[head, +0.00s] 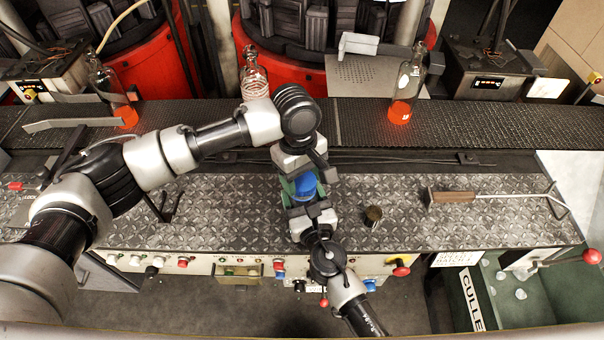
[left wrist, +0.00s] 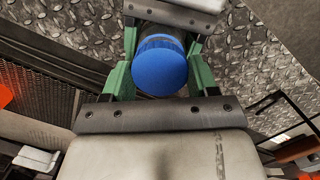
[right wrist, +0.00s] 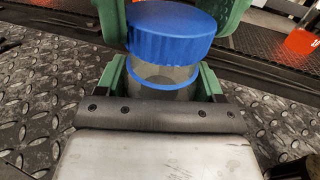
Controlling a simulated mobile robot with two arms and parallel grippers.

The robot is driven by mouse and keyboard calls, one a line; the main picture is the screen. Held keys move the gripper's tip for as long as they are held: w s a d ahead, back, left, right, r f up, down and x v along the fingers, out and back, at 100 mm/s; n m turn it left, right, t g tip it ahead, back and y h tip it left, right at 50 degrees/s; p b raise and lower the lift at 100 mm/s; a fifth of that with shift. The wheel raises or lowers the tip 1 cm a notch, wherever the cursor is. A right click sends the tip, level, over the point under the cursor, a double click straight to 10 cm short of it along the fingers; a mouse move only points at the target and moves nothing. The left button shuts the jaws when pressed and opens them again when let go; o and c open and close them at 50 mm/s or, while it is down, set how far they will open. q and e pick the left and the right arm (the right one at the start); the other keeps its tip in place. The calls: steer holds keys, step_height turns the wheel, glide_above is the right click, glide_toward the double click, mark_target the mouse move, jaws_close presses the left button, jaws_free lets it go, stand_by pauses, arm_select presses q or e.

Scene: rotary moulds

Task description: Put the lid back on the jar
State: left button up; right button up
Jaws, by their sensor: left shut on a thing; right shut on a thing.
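The blue lid (head: 305,185) is between the green fingers of my left gripper (head: 302,177), which is shut on it. In the right wrist view the lid (right wrist: 172,28) sits above the clear jar (right wrist: 165,77), looking slightly tilted and offset to the right. Clear glass and a blue ring show below the lid; I cannot tell whether lid and jar touch. My right gripper (right wrist: 168,88) is shut on the jar from the near side. The left wrist view shows the lid's round blue top (left wrist: 160,68); the jar is mostly hidden in the head view.
A tool with a wooden handle (head: 455,197) and a small dark brown object (head: 373,215) lie on the diamond-plate bench (head: 400,232) to the right. Glass bottles (head: 408,85) (head: 253,78) (head: 108,88) stand along the dark conveyor (head: 350,120) behind.

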arm_select(q)
steer(key=shift+f, duration=0.55)
